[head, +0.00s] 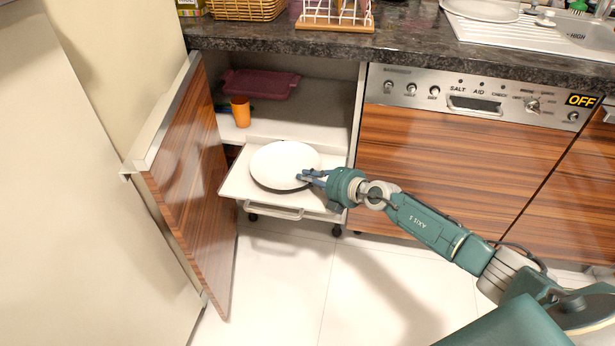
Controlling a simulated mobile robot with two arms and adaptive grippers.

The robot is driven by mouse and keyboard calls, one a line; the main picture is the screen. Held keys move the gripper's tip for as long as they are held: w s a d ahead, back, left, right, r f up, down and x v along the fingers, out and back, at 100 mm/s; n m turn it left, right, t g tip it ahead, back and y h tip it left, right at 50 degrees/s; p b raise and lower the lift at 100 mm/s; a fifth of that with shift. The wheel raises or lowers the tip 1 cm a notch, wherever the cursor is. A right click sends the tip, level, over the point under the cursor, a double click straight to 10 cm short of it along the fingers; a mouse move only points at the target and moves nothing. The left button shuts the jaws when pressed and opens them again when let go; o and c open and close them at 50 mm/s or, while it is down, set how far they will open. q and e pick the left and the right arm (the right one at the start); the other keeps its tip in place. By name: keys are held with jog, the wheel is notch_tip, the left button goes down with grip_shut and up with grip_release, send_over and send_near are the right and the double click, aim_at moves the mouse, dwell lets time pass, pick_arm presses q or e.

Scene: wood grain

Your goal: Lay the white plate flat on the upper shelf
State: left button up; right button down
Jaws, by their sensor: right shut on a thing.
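The white plate (283,163) is roughly level in front of the open cabinet, over a white pull-out tray with a handle (240,187). A dark band shows under its near left edge; I cannot tell whether the plate rests on something or hangs just above. My right gripper (304,177) is shut on the plate's right rim. The upper shelf (310,115) is inside the cabinet, behind the plate. On it are an orange cup (240,112) at the left and a dark red tray (262,84) at the back. My left gripper is not in view.
The open cabinet door (186,170) stands at the left. The dark counter (420,45) overhangs the cabinet. The dishwasher (440,150) is right of it. The shelf's middle and right look clear. A dish rack (335,22) and a basket (245,8) stand on the counter.

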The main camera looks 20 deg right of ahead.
jog(key=shift+f, duration=0.2)
jog(key=c, duration=1.7)
grip_release()
jog(key=shift+c, duration=0.2)
jog(key=shift+s+f, duration=0.1)
jog(key=shift+f, duration=0.1)
jog(key=v, duration=1.2)
jog(key=shift+r, duration=0.2)
